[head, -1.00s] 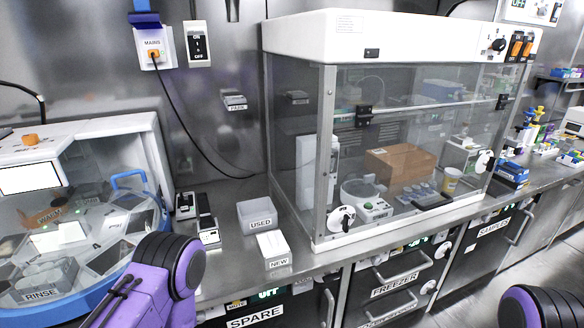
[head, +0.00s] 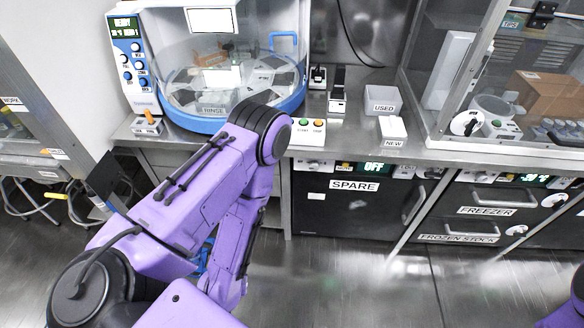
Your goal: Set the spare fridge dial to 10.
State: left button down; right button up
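The spare fridge (head: 340,212) is a dark-fronted unit under the counter, with a white SPARE label (head: 354,186) and a handle on its right side. Its display (head: 374,168) shows OFF in green. A small pale knob (head: 403,172), apparently the dial, sits right of the display; its setting is too small to read. My purple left arm (head: 255,185) rises from the lower left and bends down left of the fridge. Its gripper is not visible. A bit of my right arm (head: 566,312) shows at the lower right corner; its gripper is out of view.
A round machine (head: 235,75) labelled RINSE, a USED box (head: 381,99) and a NEW box (head: 392,128) stand on the counter (head: 350,135). The freezer (head: 486,196) is right of the spare fridge. The floor before the fridge (head: 350,275) is clear.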

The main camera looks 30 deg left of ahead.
aim_at(313, 165)
jog(key=u, duration=0.4)
jog(key=i, duration=0.5)
jog(key=z, duration=1.05)
jog(key=k, duration=1.05)
jog(key=u, duration=1.45)
jog(key=i, duration=0.5)
